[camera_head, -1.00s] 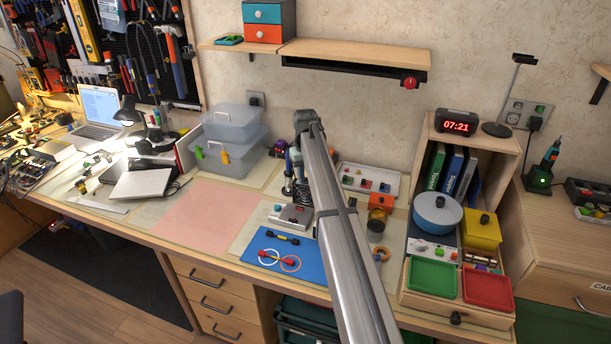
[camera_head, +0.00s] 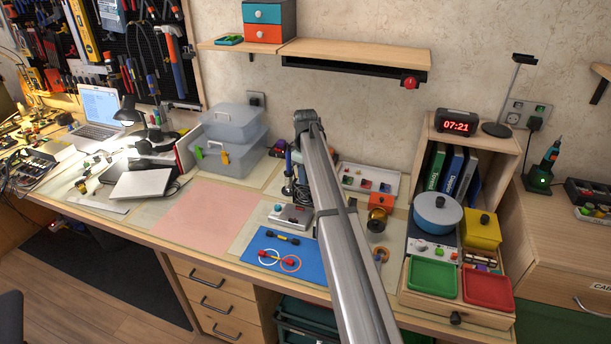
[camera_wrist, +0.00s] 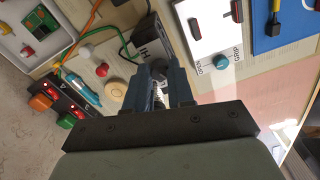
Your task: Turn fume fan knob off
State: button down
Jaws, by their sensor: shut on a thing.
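In the wrist view my gripper (camera_wrist: 160,82) has its two blue-grey fingers closed around a dark round knob (camera_wrist: 158,67). I take this to be the fume fan knob. The knob sits by a dark unit (camera_wrist: 143,45) with a partly visible "HI" marking. The fingers cover much of the knob, so its pointer and exact setting cannot be read. In the head view my arm hides most of the gripper and the knob, just behind a grey control box (camera_head: 292,216).
In the wrist view a white panel (camera_wrist: 205,25) with a teal knob lies close to the right of the fingers. A red-topped button (camera_wrist: 102,69) and coloured wires lie to the left. A blue mat (camera_head: 285,263) lies in front, and a pink mat (camera_head: 205,220) leaves free room.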

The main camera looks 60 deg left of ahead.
dwell(0.4)
jog(key=c, duration=1)
grip_release()
jog(key=shift+r, duration=0.1)
notch_tip(320, 180, up, 14)
jog(key=shift+f, duration=0.15)
jog(key=shift+w, duration=0.1)
